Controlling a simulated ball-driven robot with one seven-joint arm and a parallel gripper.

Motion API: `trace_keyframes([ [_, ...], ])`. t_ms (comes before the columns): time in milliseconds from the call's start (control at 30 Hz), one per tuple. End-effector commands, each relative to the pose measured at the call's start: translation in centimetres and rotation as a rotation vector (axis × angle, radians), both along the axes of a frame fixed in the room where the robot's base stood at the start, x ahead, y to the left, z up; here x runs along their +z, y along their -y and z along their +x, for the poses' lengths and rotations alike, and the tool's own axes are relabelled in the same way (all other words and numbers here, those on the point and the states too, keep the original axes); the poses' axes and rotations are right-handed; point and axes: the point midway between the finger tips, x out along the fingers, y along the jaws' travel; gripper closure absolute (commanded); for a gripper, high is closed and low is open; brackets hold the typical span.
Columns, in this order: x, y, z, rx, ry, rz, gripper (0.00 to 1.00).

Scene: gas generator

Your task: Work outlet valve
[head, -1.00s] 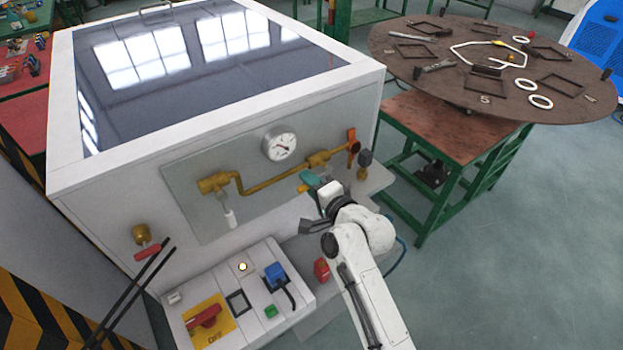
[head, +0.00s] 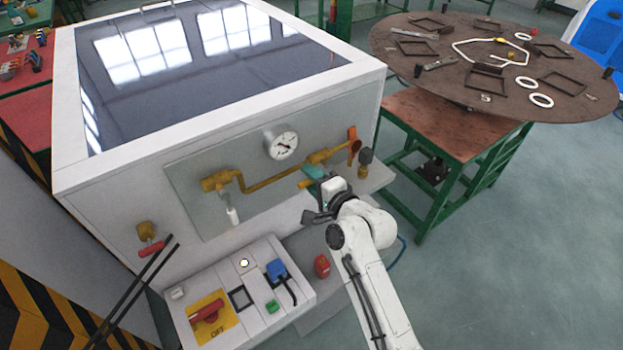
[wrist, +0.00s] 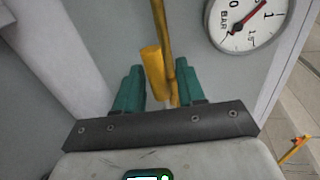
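The brass outlet pipe (head: 262,186) runs across a grey panel on the front of the white cabinet. An orange lever (head: 352,139) stands upright at its right end. A short yellow cylinder (head: 305,184) shows below the pipe beside my gripper (head: 314,174). In the wrist view, the yellow cylinder (wrist: 153,72) lies between the two teal fingers of my gripper (wrist: 158,85), near the left finger. A gap shows by the right finger, so the gripper looks open around it. Contact cannot be told. The pipe (wrist: 163,40) passes behind the cylinder.
A pressure gauge (head: 281,143) sits above the pipe and also shows in the wrist view (wrist: 246,20). A control box (head: 240,303) with a red switch (head: 207,312) stands below.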

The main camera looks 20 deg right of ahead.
Motion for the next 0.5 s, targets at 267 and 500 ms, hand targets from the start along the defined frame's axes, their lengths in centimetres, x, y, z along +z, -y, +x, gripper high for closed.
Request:
trace_keyframes([
  [267,0.0,0.0,-0.1,0.001,0.0,-0.002,0.58],
  [500,0.3,0.8,-2.4,0.001,0.001,-0.003,0.58],
])
